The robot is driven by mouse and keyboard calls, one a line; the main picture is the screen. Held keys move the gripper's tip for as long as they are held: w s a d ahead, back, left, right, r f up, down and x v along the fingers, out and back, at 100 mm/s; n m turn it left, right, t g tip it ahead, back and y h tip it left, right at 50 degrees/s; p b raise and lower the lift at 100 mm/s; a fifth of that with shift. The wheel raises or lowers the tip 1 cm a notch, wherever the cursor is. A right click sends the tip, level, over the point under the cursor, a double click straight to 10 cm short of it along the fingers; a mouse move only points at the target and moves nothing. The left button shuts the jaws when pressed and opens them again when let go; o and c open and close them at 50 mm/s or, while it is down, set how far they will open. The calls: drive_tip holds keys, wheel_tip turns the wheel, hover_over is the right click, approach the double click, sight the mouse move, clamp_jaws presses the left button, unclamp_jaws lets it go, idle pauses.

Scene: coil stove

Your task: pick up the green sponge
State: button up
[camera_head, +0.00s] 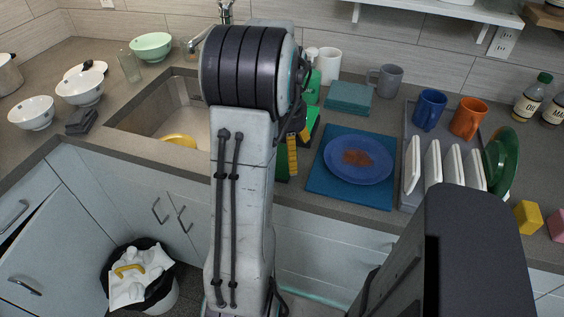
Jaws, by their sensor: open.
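A bright green patch (313,122) shows on the counter just right of my arm, between the sink and the blue mat. It may be the green sponge, but my arm covers most of it and its outline cannot be told. My gripper (293,150) is largely hidden behind my arm; only a dark and yellow part shows, in front of the green patch in the picture. It is open. Whether it touches the green thing cannot be seen.
A blue plate (372,166) with brown residue lies on a blue mat (322,190). A dish rack (408,196) with white and green dishes stands to the right. A green bottle (313,84), white cup (330,66) and grey mug (388,80) stand behind. The sink (150,118) is left.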

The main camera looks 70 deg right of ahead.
sight(287, 164)
drive_tip(key=shift+s+f, duration=0.15)
drive_tip(key=shift+f, duration=2.05)
drive_tip(key=shift+c, duration=0.5)
drive_tip(key=c, duration=0.7)
